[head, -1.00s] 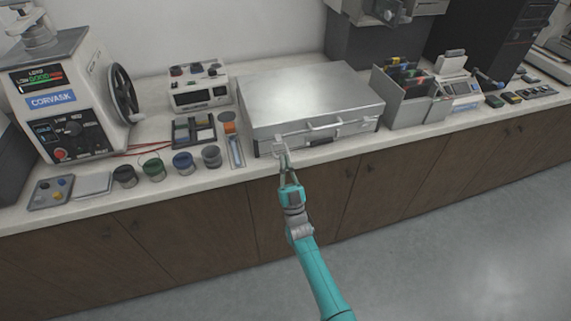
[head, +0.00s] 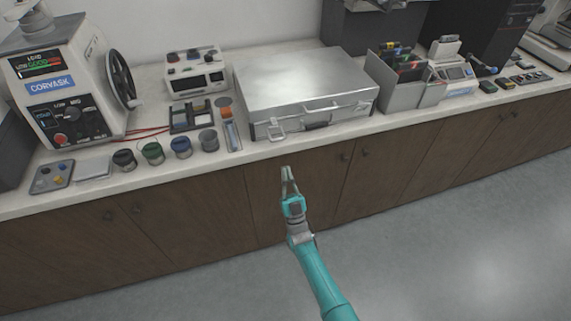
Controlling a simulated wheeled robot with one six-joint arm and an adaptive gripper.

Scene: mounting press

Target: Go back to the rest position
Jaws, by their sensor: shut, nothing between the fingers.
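My gripper (head: 287,170) is on the teal arm in the middle of the head view. It is shut and empty, with its fingers pointing toward the counter. It shows in front of the brown cabinet doors, below the counter edge in the picture, and apart from everything. The silver metal case (head: 300,80) sits closed on the counter just beyond it. A latch (head: 276,127) at the left of the case's front hangs down, and a handle (head: 322,103) is on the front.
The counter (head: 255,150) runs across the view. The Corvask press (head: 55,85) stands at the left, near several small cups (head: 181,147). A grey bin (head: 400,94) with coloured items stands right of the case. The floor (head: 450,230) in front is clear.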

